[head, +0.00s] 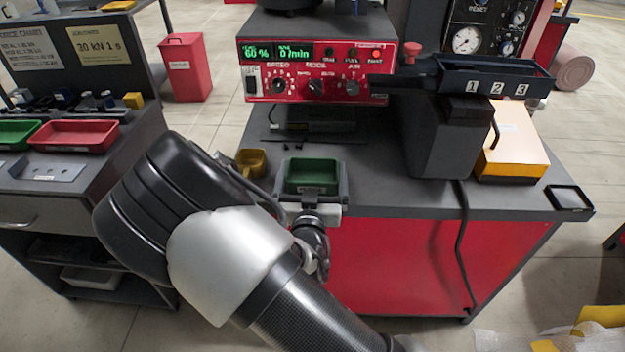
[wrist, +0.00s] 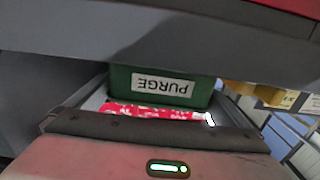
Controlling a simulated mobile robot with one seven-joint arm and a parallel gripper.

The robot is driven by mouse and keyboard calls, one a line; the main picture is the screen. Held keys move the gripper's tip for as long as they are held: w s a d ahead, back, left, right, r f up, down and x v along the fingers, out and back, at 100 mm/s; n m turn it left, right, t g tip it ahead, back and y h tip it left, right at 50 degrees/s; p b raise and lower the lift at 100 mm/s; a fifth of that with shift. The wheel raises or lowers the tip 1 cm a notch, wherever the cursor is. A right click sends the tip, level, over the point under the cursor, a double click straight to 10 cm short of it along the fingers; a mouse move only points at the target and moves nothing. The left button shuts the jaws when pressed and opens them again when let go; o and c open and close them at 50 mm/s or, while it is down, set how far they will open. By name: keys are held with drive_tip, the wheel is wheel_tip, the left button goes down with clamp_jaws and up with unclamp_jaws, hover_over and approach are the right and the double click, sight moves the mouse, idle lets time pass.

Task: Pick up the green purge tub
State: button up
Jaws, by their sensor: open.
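The green purge tub (head: 311,172) stands on the front edge area of the dark grey bench top, below the red control panel. In the wrist view its green wall (wrist: 120,78) carries a white label reading PURGE, upside down. My gripper (head: 313,182) is open at the near side of the tub, with a finger to its left and a finger to its right. I cannot tell whether the fingers touch it. The tub's near lower part is hidden by my gripper in the head view.
A yellow scoop-like container (head: 251,162) stands just left of my gripper. The red control panel (head: 315,72) is behind the tub. A dark hopper (head: 445,135) and a yellow-sided box (head: 513,150) stand to the right. The bench front right of the tub is clear.

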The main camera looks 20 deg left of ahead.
drive_tip(key=shift+w, duration=0.2)
drive_tip(key=c, duration=0.8)
